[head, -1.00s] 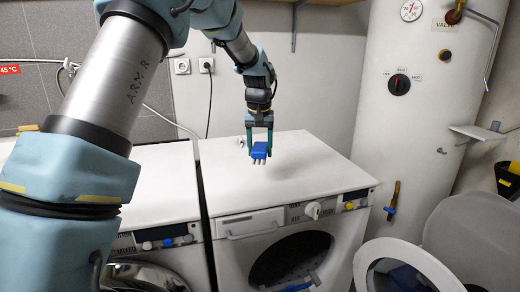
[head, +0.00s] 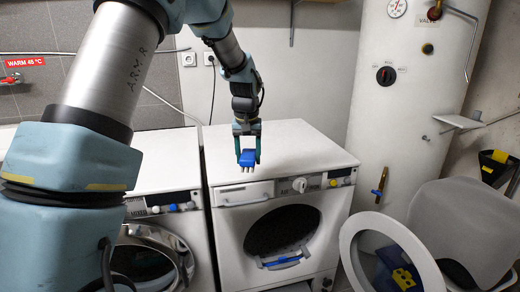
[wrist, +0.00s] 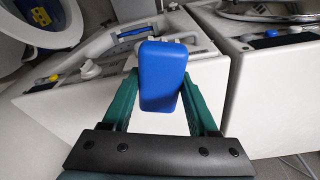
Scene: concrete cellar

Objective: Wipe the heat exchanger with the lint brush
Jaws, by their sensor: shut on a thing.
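The lint brush is a blue block (head: 248,157) with pale bristles below it in the head view. My gripper (head: 246,153) is shut on it and holds it in the air near the front edge of the dryer top. In the wrist view the blue brush (wrist: 163,72) sits between the green fingers. The white dryer (head: 292,150) has a dark round front opening. A blue bar (head: 283,261) shows at the bottom of that opening. I cannot make out the heat exchanger for certain.
The dryer's round door (head: 349,250) stands open at the right, with a blue bin (head: 400,240) behind it. A washing machine (head: 165,165) stands at the left. A white tank (head: 405,110) rises behind. The dryer top is clear.

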